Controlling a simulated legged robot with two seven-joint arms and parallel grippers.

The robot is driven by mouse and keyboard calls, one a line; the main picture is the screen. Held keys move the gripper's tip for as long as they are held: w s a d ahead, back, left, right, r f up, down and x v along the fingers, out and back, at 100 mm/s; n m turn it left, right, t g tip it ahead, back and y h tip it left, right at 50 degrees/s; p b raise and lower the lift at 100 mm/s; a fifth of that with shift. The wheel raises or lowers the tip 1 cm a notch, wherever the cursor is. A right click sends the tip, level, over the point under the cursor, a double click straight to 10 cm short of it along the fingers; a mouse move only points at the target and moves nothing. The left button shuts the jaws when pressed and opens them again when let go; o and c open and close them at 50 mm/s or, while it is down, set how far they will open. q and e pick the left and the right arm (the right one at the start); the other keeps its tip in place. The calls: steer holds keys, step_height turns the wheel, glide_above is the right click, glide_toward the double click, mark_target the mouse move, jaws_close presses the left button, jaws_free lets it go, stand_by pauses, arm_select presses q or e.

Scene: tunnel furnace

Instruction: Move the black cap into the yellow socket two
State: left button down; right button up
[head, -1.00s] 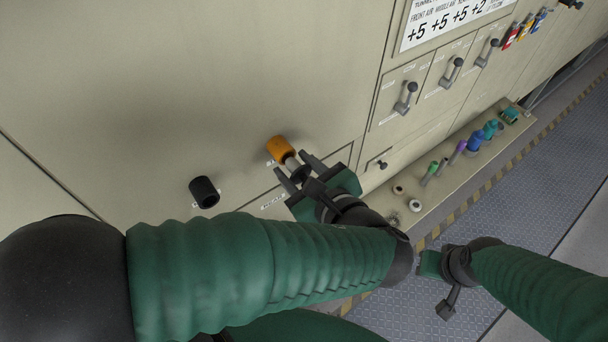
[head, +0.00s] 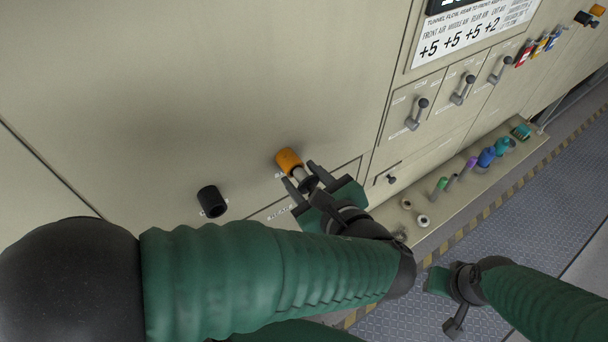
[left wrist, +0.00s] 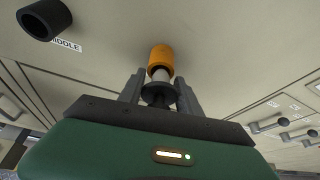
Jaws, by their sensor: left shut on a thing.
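The yellow-orange socket (head: 289,161) sticks out of the beige panel; it also shows in the left wrist view (left wrist: 161,57). My left gripper (head: 303,178) is shut on the black cap (left wrist: 158,94), a dark flanged piece with a pale grey stem. The stem lines up with the socket's open end and its tip is at the mouth; I cannot tell how far inside it is. The cap's lower part is hidden between the fingers. My right gripper (head: 440,283) hangs at the lower right, away from the panel; its jaws are unclear.
A black socket (head: 211,201) sticks out to the left, beside a "MIDDLE" label in the wrist view. Several levers (head: 417,114) line the panel at right. A ledge (head: 455,190) below holds several coloured pieces. The panel's upper left is bare.

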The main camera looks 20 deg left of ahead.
arm_select(q)
steer(key=shift+s+d+r, duration=0.1)
steer(key=shift+s, duration=0.05)
steer(key=shift+w+a, duration=0.5)
steer(key=shift+a, duration=0.1)
steer(key=shift+p, duration=0.4)
steer(key=shift+w+a, duration=0.2)
steer(key=shift+a, duration=0.1)
stand_by(0.4)
